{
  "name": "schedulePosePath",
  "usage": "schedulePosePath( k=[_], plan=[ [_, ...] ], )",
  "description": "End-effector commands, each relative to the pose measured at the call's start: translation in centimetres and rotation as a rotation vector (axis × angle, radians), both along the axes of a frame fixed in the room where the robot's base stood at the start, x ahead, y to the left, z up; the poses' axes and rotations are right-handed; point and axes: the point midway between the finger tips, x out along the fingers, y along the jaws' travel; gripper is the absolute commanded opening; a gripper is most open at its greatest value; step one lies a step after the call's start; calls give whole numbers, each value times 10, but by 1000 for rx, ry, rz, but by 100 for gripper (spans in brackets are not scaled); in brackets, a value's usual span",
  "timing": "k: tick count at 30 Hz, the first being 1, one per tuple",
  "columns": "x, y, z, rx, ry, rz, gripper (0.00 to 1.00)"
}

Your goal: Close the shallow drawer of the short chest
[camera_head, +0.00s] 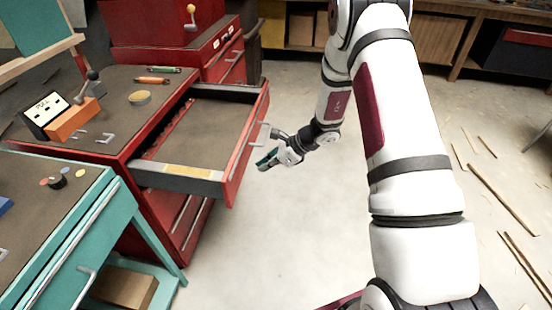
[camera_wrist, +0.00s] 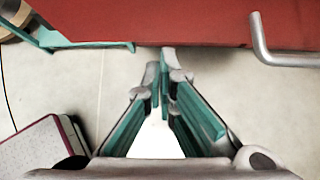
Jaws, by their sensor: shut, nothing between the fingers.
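The red short chest (camera_head: 105,125) stands at the left in the head view, with its top shallow drawer (camera_head: 215,120) pulled well out. The drawer looks empty, with a dark grey inside and a red front. A metal handle (camera_head: 262,138) is on that front; a bent handle (camera_wrist: 258,42) also shows at the right in the wrist view. My gripper (camera_head: 264,162) is shut and empty, just outside the drawer front. In the wrist view, my gripper's teal-padded fingers (camera_wrist: 164,62) point at a red panel (camera_wrist: 180,20) close to their tips; contact cannot be told.
A teal workbench (camera_head: 110,215) stands at the near left, beside the chest. A red toolbox (camera_head: 165,28) stands behind. Bare floor (camera_head: 285,235) lies right of the drawer; wood strips (camera_head: 500,200) lie farther right.

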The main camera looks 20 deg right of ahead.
Motion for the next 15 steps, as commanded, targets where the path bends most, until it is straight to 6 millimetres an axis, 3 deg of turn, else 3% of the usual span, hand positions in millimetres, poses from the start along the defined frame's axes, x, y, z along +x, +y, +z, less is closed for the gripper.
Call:
schedulePosePath(
  k=[6,15],
  plan=[
    [15,26,0,-1,0,2,0],
    [20,35,0,0,-1,1,0]
  ],
)
